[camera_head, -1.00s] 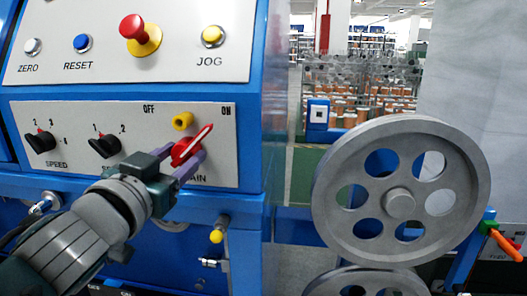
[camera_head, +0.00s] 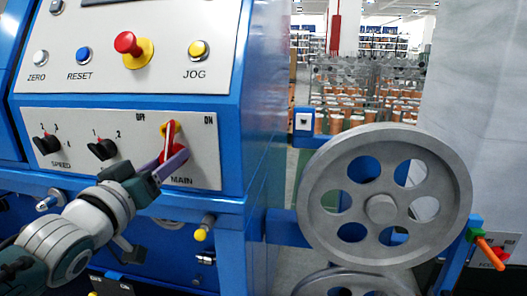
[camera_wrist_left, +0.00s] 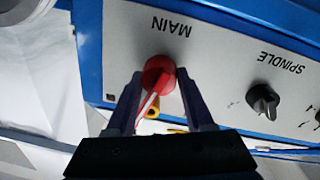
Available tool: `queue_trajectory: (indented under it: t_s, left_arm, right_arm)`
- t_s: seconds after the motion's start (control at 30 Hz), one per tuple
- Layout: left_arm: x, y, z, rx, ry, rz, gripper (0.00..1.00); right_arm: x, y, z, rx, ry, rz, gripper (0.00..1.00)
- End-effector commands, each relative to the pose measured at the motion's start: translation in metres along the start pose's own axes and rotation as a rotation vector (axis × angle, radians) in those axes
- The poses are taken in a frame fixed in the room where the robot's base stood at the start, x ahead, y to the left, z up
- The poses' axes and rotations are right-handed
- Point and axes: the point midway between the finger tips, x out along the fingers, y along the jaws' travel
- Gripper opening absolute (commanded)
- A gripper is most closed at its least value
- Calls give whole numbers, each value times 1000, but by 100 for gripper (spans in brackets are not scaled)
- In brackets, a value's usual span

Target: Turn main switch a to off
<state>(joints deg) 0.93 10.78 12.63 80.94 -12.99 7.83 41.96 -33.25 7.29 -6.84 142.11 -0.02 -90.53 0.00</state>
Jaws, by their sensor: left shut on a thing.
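The main switch (camera_head: 172,146) is a red knob with a white line on its handle, above the word MAIN on the white panel. Its handle points nearly straight up, between the OFF mark at upper left and the ON mark at upper right. My left gripper (camera_head: 168,162) comes from the lower left and is shut on the knob with its purple fingers. In the left wrist view the red knob (camera_wrist_left: 158,76) sits between the two fingers (camera_wrist_left: 162,88). A yellow piece (camera_head: 166,128) is partly hidden behind the handle. My right gripper is not in view.
Black selector knobs (camera_head: 102,149) and (camera_head: 47,144) sit left on the same panel. Above are a red and yellow mushroom button (camera_head: 133,48) and the JOG button (camera_head: 197,49). A large grey pulley wheel (camera_head: 384,168) stands at the right.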

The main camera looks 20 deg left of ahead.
Motion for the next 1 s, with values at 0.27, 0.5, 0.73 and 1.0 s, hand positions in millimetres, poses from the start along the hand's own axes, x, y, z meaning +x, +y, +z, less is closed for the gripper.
queue_trajectory:
  t_s: [0.27,0.5,0.73,1.0]
  left_arm:
    - [0,2,0,-261,13,1,0]
    - [0,2,0,-489,25,-1,0]
    - [0,1,2,-700,36,-4,0]
    - [0,1,2,-901,46,-7,0]
  right_arm:
    - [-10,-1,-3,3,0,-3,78]
    - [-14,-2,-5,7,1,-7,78]
    - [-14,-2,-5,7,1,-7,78]
    - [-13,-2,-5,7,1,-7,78]
